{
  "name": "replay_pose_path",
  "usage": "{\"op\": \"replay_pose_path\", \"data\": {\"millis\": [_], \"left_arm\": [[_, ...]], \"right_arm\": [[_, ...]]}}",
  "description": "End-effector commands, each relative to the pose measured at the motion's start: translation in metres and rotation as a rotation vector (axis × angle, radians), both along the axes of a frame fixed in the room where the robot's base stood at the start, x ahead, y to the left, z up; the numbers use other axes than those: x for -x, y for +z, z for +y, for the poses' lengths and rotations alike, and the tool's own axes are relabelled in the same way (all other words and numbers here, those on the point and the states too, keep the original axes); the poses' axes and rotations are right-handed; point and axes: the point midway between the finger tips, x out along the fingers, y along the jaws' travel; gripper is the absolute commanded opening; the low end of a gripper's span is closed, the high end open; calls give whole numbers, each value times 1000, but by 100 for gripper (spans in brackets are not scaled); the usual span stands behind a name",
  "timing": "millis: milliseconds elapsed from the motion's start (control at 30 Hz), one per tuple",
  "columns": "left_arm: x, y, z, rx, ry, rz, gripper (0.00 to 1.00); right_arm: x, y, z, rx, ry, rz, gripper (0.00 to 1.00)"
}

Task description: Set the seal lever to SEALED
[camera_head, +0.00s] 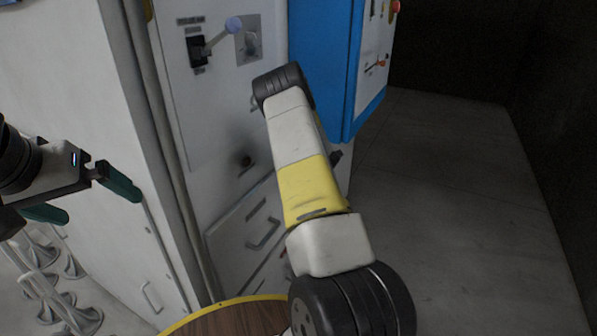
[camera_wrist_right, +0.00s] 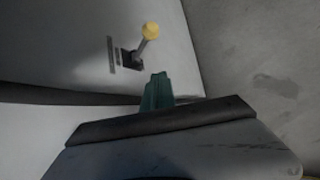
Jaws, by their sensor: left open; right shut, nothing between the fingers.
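A lever with a pale blue knob (camera_head: 233,24) and a black base (camera_head: 197,50) is on the white cabinet's panel; its arm points up and right. In the right wrist view, a lever with a yellow knob (camera_wrist_right: 151,31) and a dark base (camera_wrist_right: 131,61) is on a pale panel. The labels are too small to read, so I cannot tell which is the seal lever. My right gripper (camera_wrist_right: 158,88) is shut and empty, its green fingertips below the yellow-knobbed lever in the picture; it is hidden in the head view. My left gripper (camera_head: 88,199) is open and empty at the far left.
My right arm crosses the middle of the head view. A blue cabinet (camera_head: 326,70) stands right of the white cabinet (camera_head: 217,110). A round wooden top with a yellow rim (camera_head: 215,307) is at the bottom. Grey floor (camera_head: 450,200) lies clear on the right.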

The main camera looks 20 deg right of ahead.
Motion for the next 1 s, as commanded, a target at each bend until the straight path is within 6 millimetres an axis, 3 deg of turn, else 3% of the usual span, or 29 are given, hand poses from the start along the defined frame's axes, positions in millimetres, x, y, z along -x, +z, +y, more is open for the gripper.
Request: {"op": "replay_pose_path", "data": {"millis": [200, 767, 867, 1000], "left_arm": [[0, 0, 0, 0, 0, 0, 100], [0, 0, 0, 0, 0, 0, 100], [0, 0, 0, 0, 0, 0, 100], [0, 0, 0, 0, 0, 0, 100]], "right_arm": [[10, 16, 7, -1, -1, 0, 0], [11, 19, 8, -6, -9, -4, 0], [12, 35, 9, -46, -64, -26, 0], [20, 87, 18, -195, -254, -90, 0]]}}
